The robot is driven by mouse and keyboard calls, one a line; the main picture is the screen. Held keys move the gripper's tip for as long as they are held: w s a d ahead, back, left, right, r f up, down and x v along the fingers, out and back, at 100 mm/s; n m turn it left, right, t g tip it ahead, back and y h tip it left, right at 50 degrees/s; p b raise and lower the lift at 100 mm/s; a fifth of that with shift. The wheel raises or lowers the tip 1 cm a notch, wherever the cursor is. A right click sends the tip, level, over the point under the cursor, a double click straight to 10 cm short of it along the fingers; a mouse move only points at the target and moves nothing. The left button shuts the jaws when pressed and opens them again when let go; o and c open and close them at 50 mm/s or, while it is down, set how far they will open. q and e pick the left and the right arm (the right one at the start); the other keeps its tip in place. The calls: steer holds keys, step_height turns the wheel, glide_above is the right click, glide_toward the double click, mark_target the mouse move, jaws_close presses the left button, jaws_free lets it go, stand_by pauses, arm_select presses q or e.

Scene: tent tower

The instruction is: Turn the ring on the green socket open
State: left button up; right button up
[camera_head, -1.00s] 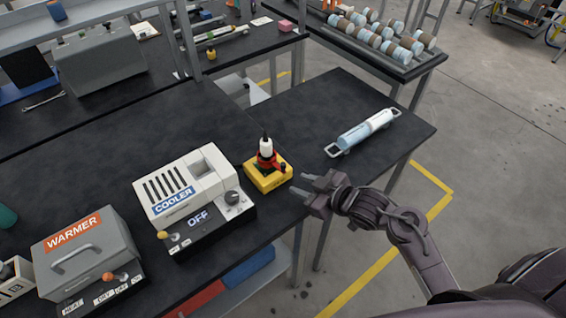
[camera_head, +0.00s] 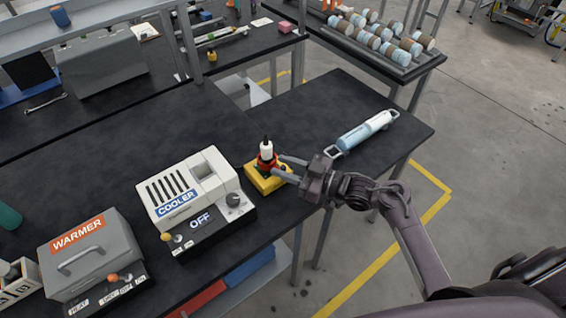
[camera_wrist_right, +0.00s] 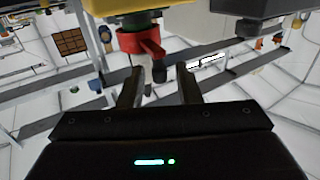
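A yellow base (camera_head: 262,183) stands right of the cooler, with a red ring (camera_head: 268,163) on it and a white, dark-tipped piece (camera_head: 266,150) upright in the ring. In the right wrist view, the yellow base (camera_wrist_right: 115,6) is at the top, with a green socket (camera_wrist_right: 136,18) against it. The red ring (camera_wrist_right: 138,43) and its side tab (camera_wrist_right: 154,50) show beside the green. My right gripper (camera_head: 283,168) is open, its fingers pointing left at the ring. In the wrist view its fingertips (camera_wrist_right: 158,70) are either side of the tab's line; contact cannot be told. My left gripper is out of view.
The white cooler (camera_head: 209,170), reading OFF, stands left of the base. The grey warmer (camera_head: 95,262) is farther left. A light-blue cylinder with handles (camera_head: 362,133) lies at the back right. The black bench (camera_head: 300,110) behind the base is clear.

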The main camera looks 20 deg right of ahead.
steer(key=shift+w+a, duration=0.25)
jaws_close()
steer(key=shift+s+a+r+m+p, duration=0.1)
steer(key=shift+s+a+m+p, duration=0.15)
steer(key=shift+p, duration=0.2)
steer(key=shift+a+m+t+h+p, duration=0.15)
steer(key=shift+m+t+h+p, duration=0.3)
steer(key=shift+t+h, duration=0.35)
jaws_free()
